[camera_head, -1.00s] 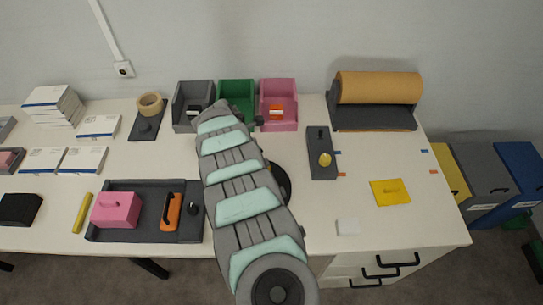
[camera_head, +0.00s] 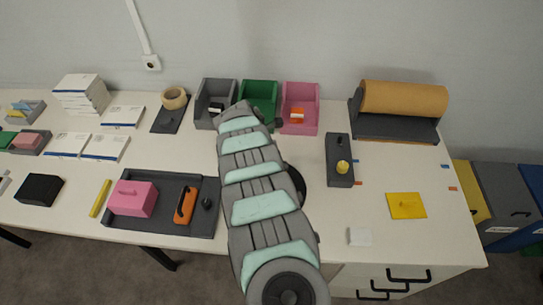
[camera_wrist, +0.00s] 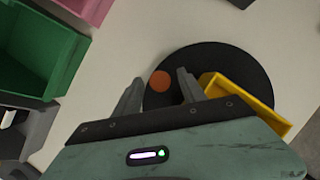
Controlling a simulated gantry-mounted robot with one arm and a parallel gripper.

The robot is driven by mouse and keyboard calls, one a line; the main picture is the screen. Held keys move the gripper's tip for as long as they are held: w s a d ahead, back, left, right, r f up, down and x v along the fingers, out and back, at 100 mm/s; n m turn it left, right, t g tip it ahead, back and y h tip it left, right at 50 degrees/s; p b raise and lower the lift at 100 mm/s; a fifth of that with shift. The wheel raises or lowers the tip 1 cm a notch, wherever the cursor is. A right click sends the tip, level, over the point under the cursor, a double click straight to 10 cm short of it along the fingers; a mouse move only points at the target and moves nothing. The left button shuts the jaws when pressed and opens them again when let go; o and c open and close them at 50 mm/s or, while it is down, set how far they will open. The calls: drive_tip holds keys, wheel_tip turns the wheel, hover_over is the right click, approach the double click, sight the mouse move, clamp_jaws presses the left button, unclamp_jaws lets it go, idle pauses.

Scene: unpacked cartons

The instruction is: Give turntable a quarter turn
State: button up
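The turntable is a round black disc (camera_wrist: 222,62) in the wrist view. It carries a yellow open bin (camera_wrist: 247,98) on its right part and a round orange knob (camera_wrist: 160,81) near its left edge. My gripper (camera_wrist: 158,88) is open, with its two fingers apart and the orange knob showing between them. I cannot tell whether the fingers are down around the knob or still above it. In the head view my arm covers most of the turntable, and only its dark right edge (camera_head: 297,184) shows. The gripper is hidden there.
Grey (camera_head: 215,103), green (camera_head: 259,100) and pink (camera_head: 300,106) bins stand behind my arm. A dark tray (camera_head: 150,222) with a pink block lies to the left. A grey block with a yellow knob (camera_head: 340,166) stands to the right. Table around the yellow plate (camera_head: 406,205) is mostly clear.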

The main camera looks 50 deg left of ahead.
drive_tip(key=shift+r, duration=0.1)
drive_tip(key=p+v, duration=0.2)
drive_tip(key=v, duration=0.8)
drive_tip(key=shift+s+r, duration=0.2)
drive_tip(key=shift+r, duration=0.05)
idle(0.3)
